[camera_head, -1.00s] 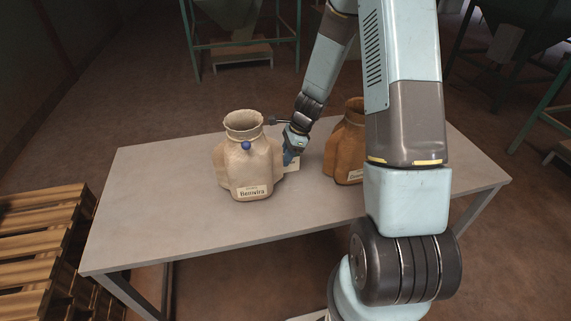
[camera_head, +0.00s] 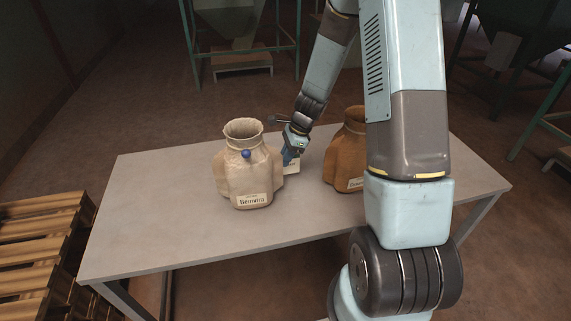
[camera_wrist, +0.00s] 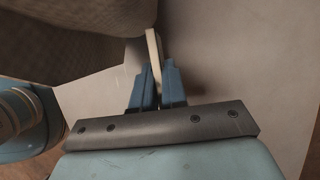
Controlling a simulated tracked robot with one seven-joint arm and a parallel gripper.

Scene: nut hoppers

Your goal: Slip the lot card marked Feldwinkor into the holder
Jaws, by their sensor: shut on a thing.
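My gripper (camera_head: 290,157) is shut on a small pale card (camera_head: 292,167) above the grey table, just right of the cream sack (camera_head: 243,180). In the wrist view the blue fingertips (camera_wrist: 157,75) pinch the card, seen nearly edge-on (camera_wrist: 153,48). Its marking cannot be read. The card is close beside the sack's fabric, which fills the upper left of the wrist view (camera_wrist: 60,32); whether they touch is unclear. I cannot make out the holder in either view.
A brown sack (camera_head: 345,160) stands to the right, partly behind my arm. The table's (camera_head: 150,220) left and front are clear. Pallets (camera_head: 40,240) lie left. Green-framed hoppers (camera_head: 228,20) stand behind.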

